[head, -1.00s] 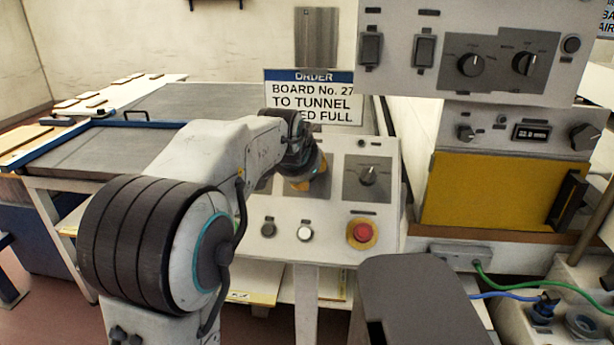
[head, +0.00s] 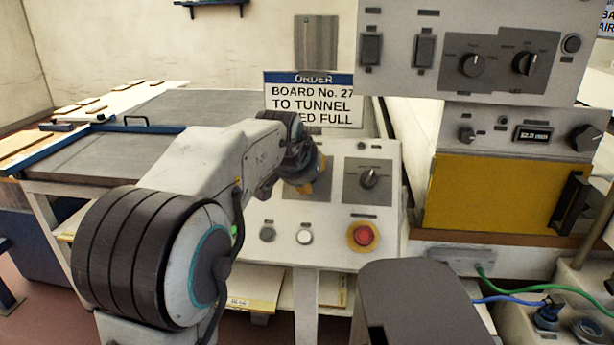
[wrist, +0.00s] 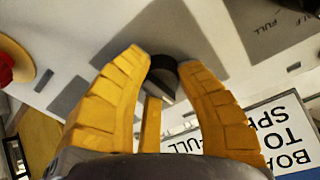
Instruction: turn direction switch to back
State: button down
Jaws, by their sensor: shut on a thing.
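A dark round knob with a grey pointer (wrist: 163,72) sits on a grey plate of the white control panel (head: 332,222). My gripper (wrist: 165,64) has its two yellow fingers closed around this knob, one on each side. In the head view my gripper (head: 312,186) covers the panel's left grey plate, so the knob is hidden there. I cannot read labels around the held knob, so its setting is unclear. A second dark knob (head: 369,177) on the right grey plate is free.
Below the knobs are a dark button (head: 267,234), a white button (head: 305,236) and a red emergency button (head: 362,234) on a yellow ring. The order sign (head: 312,100) stands behind the panel. A yellow-fronted unit (head: 490,190) is at right.

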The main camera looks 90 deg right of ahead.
jog(key=shift+w+f+n, duration=0.1)
jog(key=shift+f+n, duration=0.2)
jog(key=shift+n, duration=0.4)
dwell(2.4)
jog(key=c, duration=1.3)
grip_release()
jog(key=o, duration=0.5)
jog(key=shift+r, duration=0.15)
jog(key=shift+a+r, duration=0.25)
jog(key=shift+r, duration=0.15)
jog(key=v, duration=1.1)
jog(key=shift+a, duration=0.1)
